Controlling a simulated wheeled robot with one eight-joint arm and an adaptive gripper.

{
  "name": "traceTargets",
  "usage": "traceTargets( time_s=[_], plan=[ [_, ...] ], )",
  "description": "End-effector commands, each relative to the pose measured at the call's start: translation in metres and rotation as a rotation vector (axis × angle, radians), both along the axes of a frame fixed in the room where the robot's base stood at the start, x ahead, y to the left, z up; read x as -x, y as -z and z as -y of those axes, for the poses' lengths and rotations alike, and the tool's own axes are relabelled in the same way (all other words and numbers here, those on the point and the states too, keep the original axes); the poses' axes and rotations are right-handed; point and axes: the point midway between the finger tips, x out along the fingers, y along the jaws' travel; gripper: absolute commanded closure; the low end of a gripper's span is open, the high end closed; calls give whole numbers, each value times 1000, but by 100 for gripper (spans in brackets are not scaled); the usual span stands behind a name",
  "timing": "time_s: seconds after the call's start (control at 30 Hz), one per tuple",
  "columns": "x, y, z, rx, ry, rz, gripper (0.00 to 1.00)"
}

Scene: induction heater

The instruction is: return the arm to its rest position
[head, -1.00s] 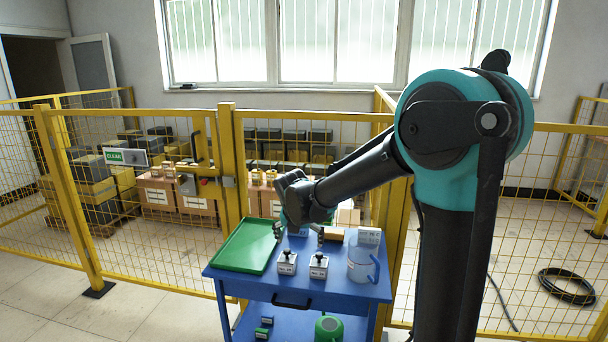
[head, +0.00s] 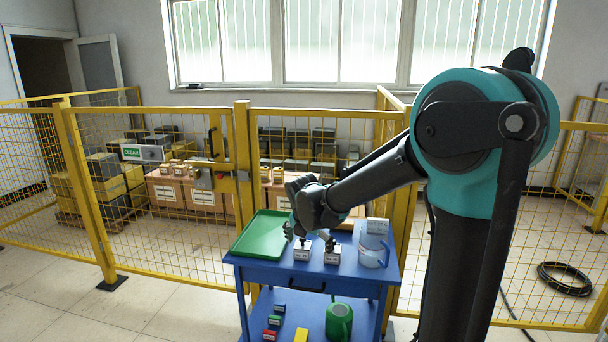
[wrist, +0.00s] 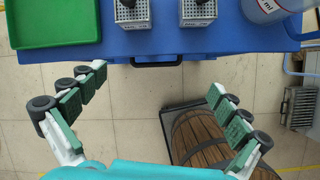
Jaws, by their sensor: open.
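My gripper (head: 312,240) shows in the head view over the front part of the blue cart (head: 318,280), at the end of my raised, bent arm. In the wrist view my gripper (wrist: 158,95) is open, its green-padded fingers wide apart with nothing between them. The floor and a wooden barrel (wrist: 205,140) show below it. The cart's front edge with its dark handle lies just beyond the fingertips in that view. Whether a fingertip touches anything on the cart cannot be told from the head view.
The cart top holds a green tray (head: 262,236), two small metal weight boxes (head: 332,256), a white block (head: 377,226) and a clear jug (head: 371,252). A green watering can (head: 339,320) stands on the lower shelf. A yellow mesh fence (head: 150,200) runs behind.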

Motion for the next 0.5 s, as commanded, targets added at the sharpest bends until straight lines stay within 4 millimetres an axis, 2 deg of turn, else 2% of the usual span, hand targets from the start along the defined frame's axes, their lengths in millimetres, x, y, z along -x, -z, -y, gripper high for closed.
traceTargets(
  time_s=[0.27, 0.37, 0.5],
  plan=[
    [25, 8, 38, -140, 337, 14, 0],
    [39, 13, 57, -216, 523, 22, 0],
    [69, 24, 89, -359, 873, 34, 0]
  ],
)
